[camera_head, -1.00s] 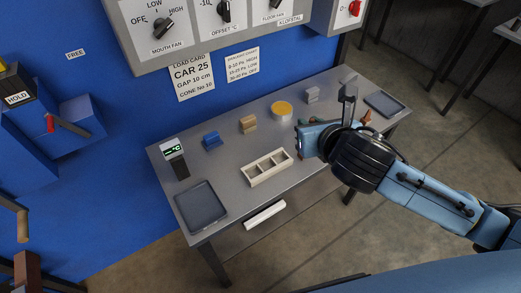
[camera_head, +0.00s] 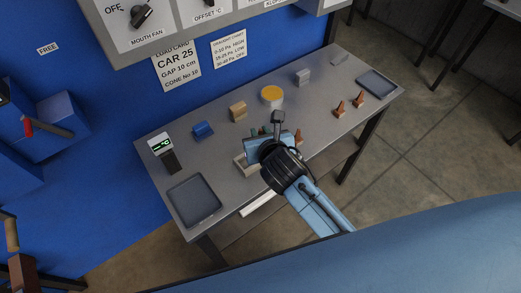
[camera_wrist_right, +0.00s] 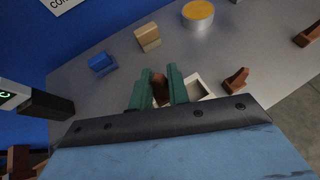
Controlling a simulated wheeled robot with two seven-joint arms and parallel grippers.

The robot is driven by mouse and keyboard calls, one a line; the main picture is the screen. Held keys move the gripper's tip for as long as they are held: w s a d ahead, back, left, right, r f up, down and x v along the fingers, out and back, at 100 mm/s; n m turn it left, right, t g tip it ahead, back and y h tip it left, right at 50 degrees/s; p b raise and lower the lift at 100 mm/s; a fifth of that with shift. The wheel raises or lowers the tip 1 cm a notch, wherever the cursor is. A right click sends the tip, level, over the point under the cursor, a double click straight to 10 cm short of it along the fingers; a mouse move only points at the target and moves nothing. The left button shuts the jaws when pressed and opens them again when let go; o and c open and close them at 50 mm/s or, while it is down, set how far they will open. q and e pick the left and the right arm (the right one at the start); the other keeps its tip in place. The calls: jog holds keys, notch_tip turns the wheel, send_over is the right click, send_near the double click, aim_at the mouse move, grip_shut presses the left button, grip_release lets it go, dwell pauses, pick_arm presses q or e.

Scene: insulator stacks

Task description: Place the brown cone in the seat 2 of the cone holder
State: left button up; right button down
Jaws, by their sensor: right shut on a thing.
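My right gripper (camera_head: 266,131) is over the cone holder, its arm coming in from the lower right. In the right wrist view its green fingers (camera_wrist_right: 160,90) are shut on a brown cone (camera_wrist_right: 160,88). The white cone holder (camera_head: 240,166) is mostly hidden by my gripper and wrist. Part of it shows right of the fingers in the wrist view (camera_wrist_right: 201,83). Whether the held cone touches a seat cannot be told. Another brown cone (camera_head: 298,137) stands right of the gripper. Two more brown cones (camera_head: 340,109) (camera_head: 358,99) stand farther right. My left gripper is not in view.
On the table are a dark tray (camera_head: 193,200) at front left, another tray (camera_head: 377,83) at back right, a display device (camera_head: 161,146), a blue block (camera_head: 203,130), a tan block (camera_head: 238,111), a yellow-topped round tin (camera_head: 271,96) and a grey block (camera_head: 302,77).

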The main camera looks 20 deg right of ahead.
notch_tip(320, 180, down, 2)
jog(key=shift+f, duration=0.1)
jog(key=shift+f+b, duration=0.8)
jog(key=shift+f, duration=1)
jog(key=shift+f, duration=0.15)
jog(key=c, duration=1.3)
grip_release()
jog(key=shift+c, duration=0.2)
jog(key=shift+s+r, duration=0.2)
jog(key=shift+r, duration=0.1)
jog(key=p+v, duration=0.2)
jog(key=v, duration=0.9)
jog(key=shift+s, duration=0.25)
jog(key=shift+r, duration=0.1)
